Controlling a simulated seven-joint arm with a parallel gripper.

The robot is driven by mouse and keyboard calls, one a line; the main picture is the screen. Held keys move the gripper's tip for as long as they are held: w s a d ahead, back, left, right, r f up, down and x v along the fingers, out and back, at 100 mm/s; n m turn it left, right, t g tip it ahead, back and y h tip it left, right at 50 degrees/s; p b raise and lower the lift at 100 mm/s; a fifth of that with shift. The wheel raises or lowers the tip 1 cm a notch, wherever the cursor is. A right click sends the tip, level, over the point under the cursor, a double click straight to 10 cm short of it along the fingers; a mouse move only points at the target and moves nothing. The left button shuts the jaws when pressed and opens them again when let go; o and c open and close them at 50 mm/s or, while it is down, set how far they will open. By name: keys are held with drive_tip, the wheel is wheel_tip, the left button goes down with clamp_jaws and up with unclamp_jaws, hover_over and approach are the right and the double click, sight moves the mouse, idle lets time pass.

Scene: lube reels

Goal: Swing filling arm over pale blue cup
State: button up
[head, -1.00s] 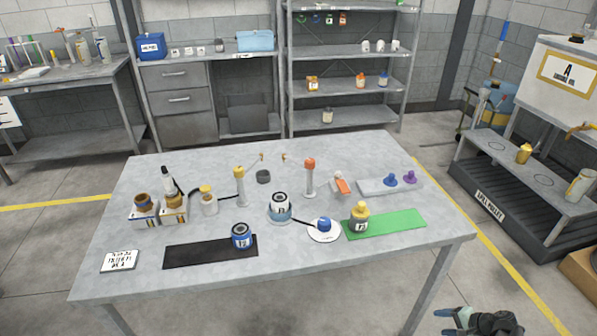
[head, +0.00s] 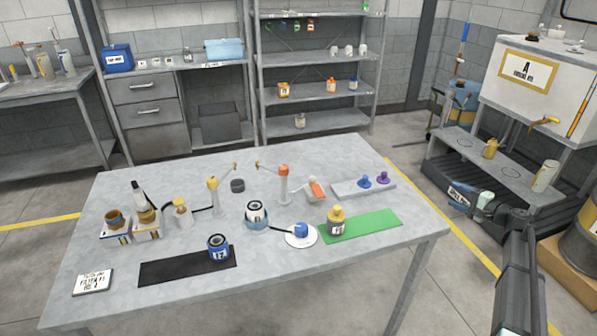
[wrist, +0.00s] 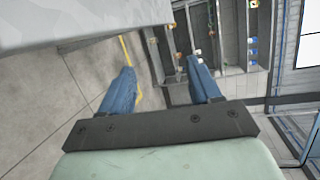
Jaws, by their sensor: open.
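A post with a yellow top (head: 213,195) and a post with an orange top (head: 284,185) stand on the table. Each has a thin arm with a small brass-coloured tip, and both tips point toward the back of the table. A pale blue cup-like holder (head: 257,227) sits between and in front of the posts, with a white, dark-topped can (head: 256,212) in it. My gripper (head: 465,198) is right of the table, well apart from the posts and cup. In the wrist view its two blue fingers (wrist: 162,82) are spread with nothing between them.
A blue can (head: 219,249) stands on a black mat (head: 165,269). A blue knob-like piece (head: 301,230) sits on a white disc. A grey stepped bench (head: 500,172) stands to the right.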

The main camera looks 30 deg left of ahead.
drive_tip(key=s+a+r+g, duration=0.1)
drive_tip(key=a, duration=0.5)
drive_tip(key=s+a+g+y, duration=0.1)
drive_tip(key=a, duration=0.5)
drive_tip(key=s+a+r+g+y, duration=0.1)
drive_tip(key=s+a, duration=0.1)
drive_tip(key=a, duration=0.4)
drive_tip(key=shift+a+r+m, duration=0.15)
drive_tip(key=shift+r+m, duration=0.15)
drive_tip(key=shift+r, duration=0.05)
drive_tip(key=s+a+r+m+g, duration=0.1)
drive_tip(key=s+a+g, duration=0.3)
drive_tip(key=s+a, duration=0.8)
drive_tip(key=s+a+r+m+g, duration=0.2)
drive_tip(key=s+a, duration=0.9)
drive_tip(key=a, duration=1.3)
drive_tip(key=s+a+r+m+g, duration=0.1)
drive_tip(key=s+a+g, duration=0.5)
drive_tip(key=s+a, duration=0.6)
drive_tip(key=a+r, duration=0.1)
drive_tip(key=a, duration=0.5)
drive_tip(key=shift+s+a+r+m+g+y, duration=0.2)
drive_tip(key=shift+s+a+m+g+y, duration=0.1)
drive_tip(key=shift+s+m+g, duration=0.1)
clamp_jaws()
